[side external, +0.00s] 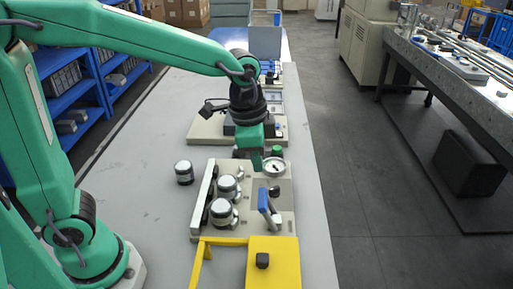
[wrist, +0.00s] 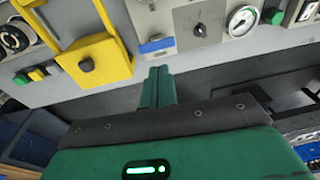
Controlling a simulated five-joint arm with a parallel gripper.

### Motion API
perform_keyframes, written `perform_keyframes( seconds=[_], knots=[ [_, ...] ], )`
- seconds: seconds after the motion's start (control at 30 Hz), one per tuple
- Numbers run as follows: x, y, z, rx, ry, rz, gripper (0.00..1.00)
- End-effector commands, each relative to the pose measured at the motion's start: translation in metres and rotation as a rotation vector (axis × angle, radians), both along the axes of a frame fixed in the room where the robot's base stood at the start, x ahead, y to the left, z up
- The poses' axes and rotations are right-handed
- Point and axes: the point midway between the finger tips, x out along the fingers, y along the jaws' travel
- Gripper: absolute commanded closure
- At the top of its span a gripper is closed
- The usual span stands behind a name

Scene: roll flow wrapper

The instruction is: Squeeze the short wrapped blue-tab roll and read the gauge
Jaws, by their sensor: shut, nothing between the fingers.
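My gripper (side external: 258,165) points down near the far end of the beige panel (side external: 285,225), close to the round white gauge (side external: 275,166). In the wrist view its green fingers (wrist: 158,75) are together with nothing between them. The gauge also shows in the wrist view (wrist: 241,20); its reading is too small to tell.
A blue handle (side external: 263,200) rises from the panel. A yellow block with a black knob (side external: 272,268) and a yellow frame are at its near end. A green button (side external: 277,151) is beyond the gauge. Another beige fixture (side external: 200,130) stands behind. The table's left side is mostly clear.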

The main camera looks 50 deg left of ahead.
Motion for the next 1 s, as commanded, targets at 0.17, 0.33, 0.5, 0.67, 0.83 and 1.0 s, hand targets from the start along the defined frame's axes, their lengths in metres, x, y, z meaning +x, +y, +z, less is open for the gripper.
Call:
perform_keyframes(
  seconds=[0.17,0.33,0.5,0.67,0.83,1.0],
  knots=[
    [-0.005,0.005,0.008,0.002,-0.001,-0.001,1.0],
    [-0.006,0.006,0.009,0.002,0.0,-0.001,1.0],
    [-0.006,0.006,0.009,0.002,0.0,-0.001,1.0],
    [-0.007,0.007,0.01,0.0,-0.002,0.004,1.0],
    [-0.012,0.015,0.014,-0.008,-0.018,0.044,1.0],
    [-0.026,0.033,0.025,-0.031,-0.057,0.139,1.0]
  ],
)
